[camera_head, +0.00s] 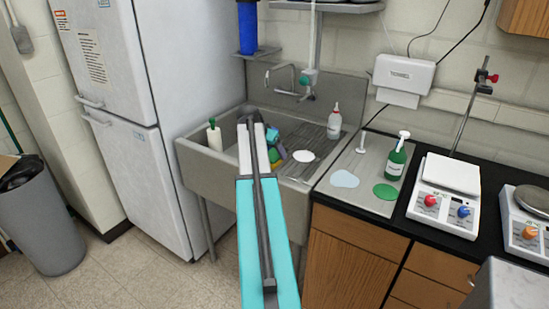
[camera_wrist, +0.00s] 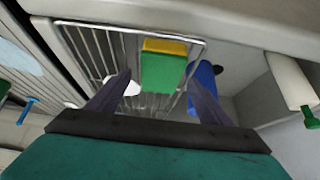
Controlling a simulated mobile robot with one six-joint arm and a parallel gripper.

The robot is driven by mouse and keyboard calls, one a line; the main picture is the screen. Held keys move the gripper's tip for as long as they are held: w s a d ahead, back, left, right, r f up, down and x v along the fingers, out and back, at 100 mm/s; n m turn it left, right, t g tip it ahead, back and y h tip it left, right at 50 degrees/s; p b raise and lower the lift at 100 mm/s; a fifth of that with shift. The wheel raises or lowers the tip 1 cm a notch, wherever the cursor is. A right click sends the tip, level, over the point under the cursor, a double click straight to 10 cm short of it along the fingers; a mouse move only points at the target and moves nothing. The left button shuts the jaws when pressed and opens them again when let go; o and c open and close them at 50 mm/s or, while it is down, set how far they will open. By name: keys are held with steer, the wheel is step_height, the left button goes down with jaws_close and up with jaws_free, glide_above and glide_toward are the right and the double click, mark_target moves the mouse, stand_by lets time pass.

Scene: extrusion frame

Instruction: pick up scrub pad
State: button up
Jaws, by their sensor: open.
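The scrub pad, a green block with a yellow layer, shows in the wrist view (camera_wrist: 163,72), lying at a wire rack in the sink. My gripper (camera_wrist: 157,80) is open, its two dark fingers spread on either side of the pad in that view. Nothing is held between them. I cannot tell the height left between fingertips and pad. In the head view my teal arm reaches over the sink (camera_head: 212,165) and partly hides the items in it. A yellow-green bit of the pad (camera_head: 276,155) shows just right of the arm.
A blue item (camera_wrist: 203,82) lies close right of the pad. The wire rack (camera_wrist: 92,45) has raised edges. A white bottle with a green top (camera_head: 214,136) stands at the sink's left.

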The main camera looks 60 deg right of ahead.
mark_target(273, 155)
steer(key=shift+p+x, duration=0.5)
steer(key=shift+x, duration=1.3)
steer(key=shift+a, duration=0.1)
steer(key=shift+c, duration=0.2)
steer(key=c, duration=1.1)
